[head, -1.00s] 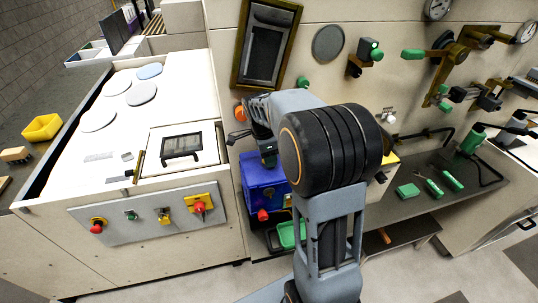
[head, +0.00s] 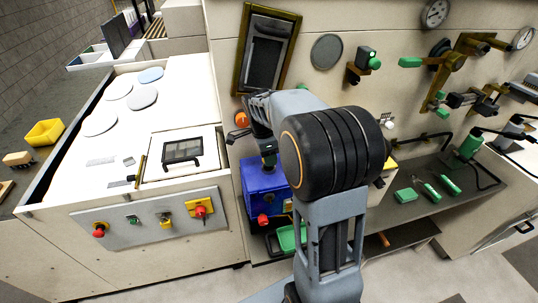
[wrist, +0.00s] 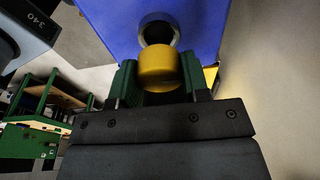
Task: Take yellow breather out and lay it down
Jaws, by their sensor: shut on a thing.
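The yellow breather (wrist: 158,66) is a short round cap, seen in the wrist view between the two green fingers of my gripper (wrist: 158,78). My gripper is shut on it. Just beyond it is a round metal-rimmed port (wrist: 157,24) in the blue housing (wrist: 195,14), with its dark inside partly showing. I cannot tell whether the breather's lower end is fully clear of the port. In the head view my gripper (head: 268,160) is over the top of the blue housing (head: 261,188), and the breather is hidden there.
A dark bench (head: 458,195) at the right holds several green items. A green tray (head: 290,238) is below the housing. The pale cabinet top (head: 110,160) at the left has grey discs and a hatch. Levers and gauges stick out of the back wall.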

